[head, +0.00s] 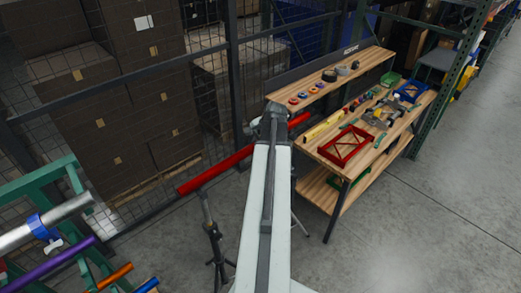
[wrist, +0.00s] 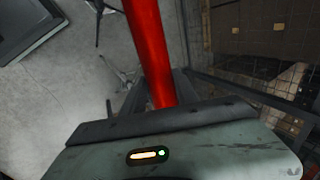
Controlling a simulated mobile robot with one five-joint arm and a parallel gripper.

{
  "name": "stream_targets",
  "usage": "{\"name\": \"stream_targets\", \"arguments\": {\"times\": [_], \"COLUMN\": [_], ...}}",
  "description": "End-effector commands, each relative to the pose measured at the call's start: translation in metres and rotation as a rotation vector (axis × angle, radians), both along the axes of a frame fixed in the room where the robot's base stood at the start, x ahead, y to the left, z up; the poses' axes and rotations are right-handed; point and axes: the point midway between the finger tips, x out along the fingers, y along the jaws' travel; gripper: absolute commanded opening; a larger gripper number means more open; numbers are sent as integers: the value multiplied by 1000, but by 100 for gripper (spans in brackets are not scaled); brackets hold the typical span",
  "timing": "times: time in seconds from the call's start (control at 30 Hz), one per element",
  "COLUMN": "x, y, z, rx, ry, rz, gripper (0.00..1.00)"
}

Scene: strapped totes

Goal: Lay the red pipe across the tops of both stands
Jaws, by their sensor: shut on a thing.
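The red pipe (head: 215,172) slants from lower left to upper right in the head view, beyond my arm. My gripper (head: 271,122) is shut on it, with the fingers mostly hidden by my wrist. One stand (head: 213,235), a dark tripod, is under the pipe's left part; its top appears close to the pipe, but I cannot tell whether they touch. The other stand (head: 296,214) is mostly hidden behind my arm, with only a leg showing. In the wrist view the pipe (wrist: 152,50) runs upward from my gripper, with tripod legs (wrist: 125,75) on the floor beside it.
A wooden workbench (head: 322,150) with a red crate (head: 345,146) and tools stands close on the right. A mesh fence (head: 120,90) with stacked boxes is behind. A green rack (head: 70,185) with other pipes is at lower left. The floor at right is clear.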

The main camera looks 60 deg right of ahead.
Motion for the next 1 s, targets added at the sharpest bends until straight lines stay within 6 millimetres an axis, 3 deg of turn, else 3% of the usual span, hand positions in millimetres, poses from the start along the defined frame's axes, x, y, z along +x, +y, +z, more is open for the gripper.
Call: {"name": "stream_targets", "arguments": {"times": [0.13, 0.6, 1.0], "x": [17, 15, 15], "y": [-7, -5, -5], "z": [0, -57, -71], "rx": [0, 0, 0], "ry": [-1, -1, -1], "rz": [0, -1, -1], "gripper": [0, 0, 0]}}
